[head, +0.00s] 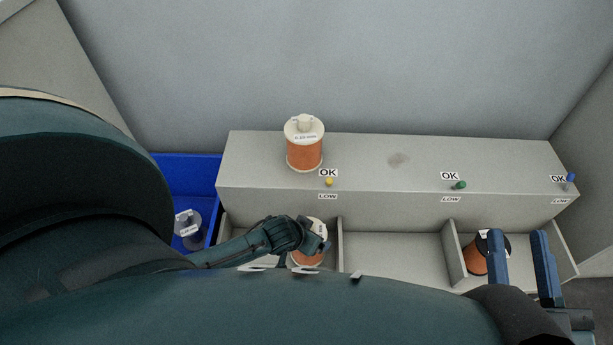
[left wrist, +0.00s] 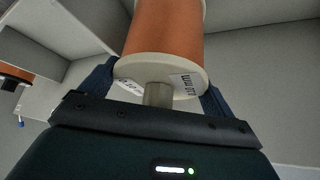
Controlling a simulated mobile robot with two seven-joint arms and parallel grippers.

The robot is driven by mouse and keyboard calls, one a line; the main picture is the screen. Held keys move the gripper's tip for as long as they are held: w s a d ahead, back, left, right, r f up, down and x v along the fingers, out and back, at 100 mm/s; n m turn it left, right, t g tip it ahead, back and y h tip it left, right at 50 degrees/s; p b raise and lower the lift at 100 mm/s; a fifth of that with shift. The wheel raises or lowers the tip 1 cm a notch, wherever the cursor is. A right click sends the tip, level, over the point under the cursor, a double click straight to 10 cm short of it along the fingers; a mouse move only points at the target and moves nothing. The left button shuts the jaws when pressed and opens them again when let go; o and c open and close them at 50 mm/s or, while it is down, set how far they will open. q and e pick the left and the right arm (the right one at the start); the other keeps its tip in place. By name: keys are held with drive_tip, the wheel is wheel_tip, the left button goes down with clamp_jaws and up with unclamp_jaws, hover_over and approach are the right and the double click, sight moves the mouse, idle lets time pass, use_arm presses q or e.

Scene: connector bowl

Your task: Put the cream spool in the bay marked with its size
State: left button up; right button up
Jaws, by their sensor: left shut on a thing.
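A cream spool with orange winding (head: 318,228) is at the left bay, partly covered by my left gripper (head: 311,243). That gripper is shut on it. White tags (head: 305,271) along the front of the bays are mostly hidden by my arm. My right gripper (head: 520,238) is open and empty before the right bay.
Another cream-topped orange spool (head: 304,154) stands on the grey ledge (head: 400,175). A black-topped orange spool (head: 473,261) is in the right bay. The middle bay (head: 393,258) looks empty. A blue bin (head: 185,167) at left holds a grey spool (head: 188,230). Coloured pegs with OK and LOW labels line the ledge.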

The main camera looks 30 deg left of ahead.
use_arm(q)
wheel_tip(320, 180, down, 2)
drive_tip(key=shift+w+f+b, duration=0.15)
drive_tip(key=shift+f+b, duration=0.1)
drive_tip(key=shift+b, duration=0.4)
drive_tip(key=shift+f, duration=0.2)
use_arm(e)
drive_tip(key=shift+w+d+r+n+t+y, duration=0.1)
drive_tip(key=shift+w+r+n+t+y, duration=0.1)
drive_tip(key=shift+r+n+y, duration=0.35)
drive_tip(key=shift+w+r+n+t+y, duration=0.25)
drive_tip(key=shift+r+y, duration=0.1)
drive_tip(key=shift+r, duration=0.25)
use_arm(q)
drive_tip(key=shift+f, duration=0.1)
drive_tip(key=o, duration=1.8)
drive_tip(key=shift+f, duration=0.15)
